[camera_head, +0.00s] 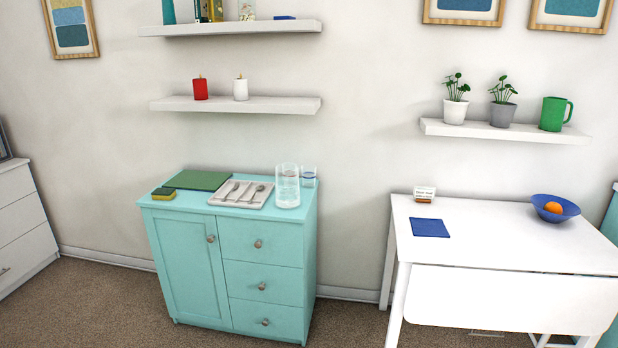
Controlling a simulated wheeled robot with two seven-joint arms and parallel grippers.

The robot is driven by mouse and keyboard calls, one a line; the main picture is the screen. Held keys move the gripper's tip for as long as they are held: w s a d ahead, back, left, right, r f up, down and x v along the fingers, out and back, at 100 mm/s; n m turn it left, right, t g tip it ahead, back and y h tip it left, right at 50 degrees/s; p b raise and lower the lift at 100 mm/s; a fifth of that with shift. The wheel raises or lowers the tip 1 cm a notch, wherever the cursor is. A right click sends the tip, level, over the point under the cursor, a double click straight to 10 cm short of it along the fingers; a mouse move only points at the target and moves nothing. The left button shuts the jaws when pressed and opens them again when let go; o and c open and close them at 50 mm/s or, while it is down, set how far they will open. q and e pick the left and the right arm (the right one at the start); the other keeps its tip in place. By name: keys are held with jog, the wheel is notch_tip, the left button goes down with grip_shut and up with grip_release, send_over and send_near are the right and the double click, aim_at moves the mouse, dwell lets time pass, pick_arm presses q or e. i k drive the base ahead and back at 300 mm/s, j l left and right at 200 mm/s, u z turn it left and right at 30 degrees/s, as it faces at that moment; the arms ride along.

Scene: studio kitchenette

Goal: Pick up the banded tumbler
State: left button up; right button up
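A small clear tumbler (309,177) with what looks like a bluish band stands upright at the back right corner of the turquoise cabinet top (266,215). A taller clear glass vessel (287,188) stands in front of it and to its left, close beside it and possibly overlapping its left edge. The tall vessel also shows faint bands. Neither of my grippers is in view.
A cutlery tray (219,201), a green board (198,180) and a yellow-green sponge (164,193) share the cabinet top. A shelf (235,105) hangs above. A white table (480,245) stands to the right, with carpet (345,325) between.

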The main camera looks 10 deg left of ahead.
aim_at(308, 171)
jog(key=i, duration=1.9)
jog(key=j+u, duration=0.05)
